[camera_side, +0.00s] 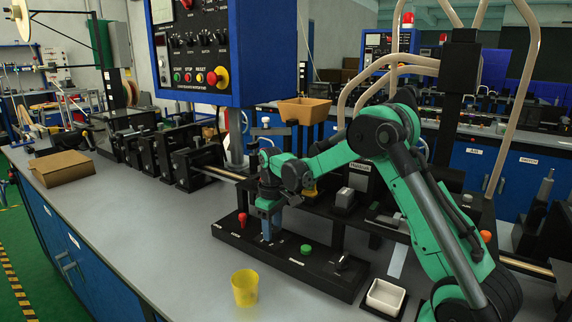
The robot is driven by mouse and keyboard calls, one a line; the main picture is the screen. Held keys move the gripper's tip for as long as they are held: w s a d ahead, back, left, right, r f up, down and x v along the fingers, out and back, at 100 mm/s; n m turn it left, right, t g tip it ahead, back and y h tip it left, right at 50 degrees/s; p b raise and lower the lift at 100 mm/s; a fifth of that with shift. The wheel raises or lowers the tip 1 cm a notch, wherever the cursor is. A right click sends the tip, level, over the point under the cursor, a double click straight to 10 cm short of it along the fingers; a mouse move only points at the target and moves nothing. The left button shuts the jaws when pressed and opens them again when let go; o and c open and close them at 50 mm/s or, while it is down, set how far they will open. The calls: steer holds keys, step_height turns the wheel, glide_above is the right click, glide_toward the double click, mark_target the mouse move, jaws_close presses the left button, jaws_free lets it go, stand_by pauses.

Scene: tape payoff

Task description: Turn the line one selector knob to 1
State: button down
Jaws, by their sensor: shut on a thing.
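A long black control panel (322,278) lies on the bench. It carries a red knob (242,219) at its left, a green button (306,249) right of the middle and a black knob (342,261) near its right end. My gripper (267,236) points down at the panel between the red knob and the green button. It is shut on a control there, apparently a selector knob, which the fingers hide. Its pointer and setting do not show, and the panel labels are too small to read.
A yellow cup (245,288) stands in front of the panel. A white tray (385,297) sits at its right end. Black machine blocks (196,164) and a rail stand behind, with a blue control box (194,50) above. The front left bench (150,225) is clear.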

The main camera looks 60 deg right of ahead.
mark_target(273, 229)
steer(key=shift+n, duration=1)
steer(key=shift+c, duration=2.1)
jaws_free()
steer(key=shift+r, duration=2.85)
